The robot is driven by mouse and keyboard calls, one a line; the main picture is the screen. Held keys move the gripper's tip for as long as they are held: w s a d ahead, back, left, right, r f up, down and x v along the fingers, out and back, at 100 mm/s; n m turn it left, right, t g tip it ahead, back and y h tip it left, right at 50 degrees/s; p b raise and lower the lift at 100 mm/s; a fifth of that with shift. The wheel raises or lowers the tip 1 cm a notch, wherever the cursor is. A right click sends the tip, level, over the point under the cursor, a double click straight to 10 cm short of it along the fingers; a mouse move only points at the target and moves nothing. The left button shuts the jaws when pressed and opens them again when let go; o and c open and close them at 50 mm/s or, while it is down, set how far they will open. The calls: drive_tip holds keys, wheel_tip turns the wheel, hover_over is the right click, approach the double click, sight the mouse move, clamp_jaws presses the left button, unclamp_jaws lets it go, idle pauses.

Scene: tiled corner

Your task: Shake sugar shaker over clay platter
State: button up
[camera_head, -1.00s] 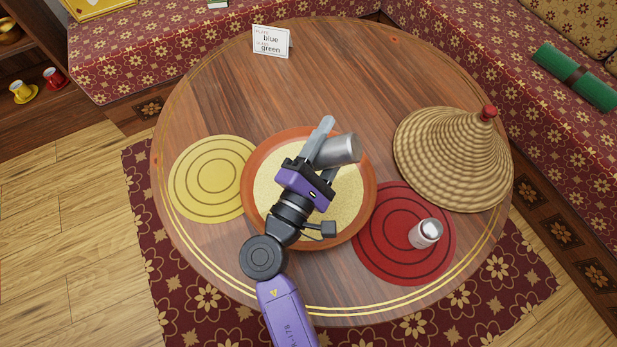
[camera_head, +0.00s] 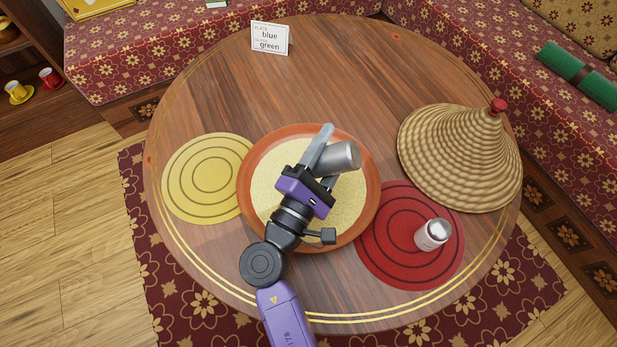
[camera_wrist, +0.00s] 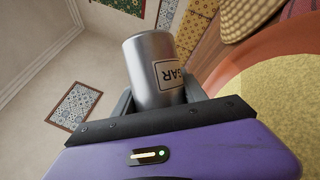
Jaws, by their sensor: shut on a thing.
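The silver sugar shaker (camera_head: 338,157) is held in my gripper (camera_head: 323,162), tilted over the clay platter (camera_head: 252,222). In the wrist view the shaker (camera_wrist: 152,66) shows a label with the letters "GAR" between my fingers, and my gripper (camera_wrist: 160,100) is shut on it. The platter has an orange-brown rim and is filled with pale yellow grains. It also shows in the wrist view (camera_wrist: 262,65) at the right. My arm and gripper hide part of the platter's middle.
A yellow round mat (camera_head: 205,180) lies left of the platter. A red round mat (camera_head: 385,255) lies at the right, bearing a white and silver shaker (camera_head: 432,235). A woven cone lid (camera_head: 455,155) stands at the right. A sign (camera_head: 269,38) reading "blue" and "green" stands at the back.

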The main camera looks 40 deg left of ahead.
wheel_tip(320, 180, up, 4)
drive_tip(key=p, duration=0.3)
idle(0.3)
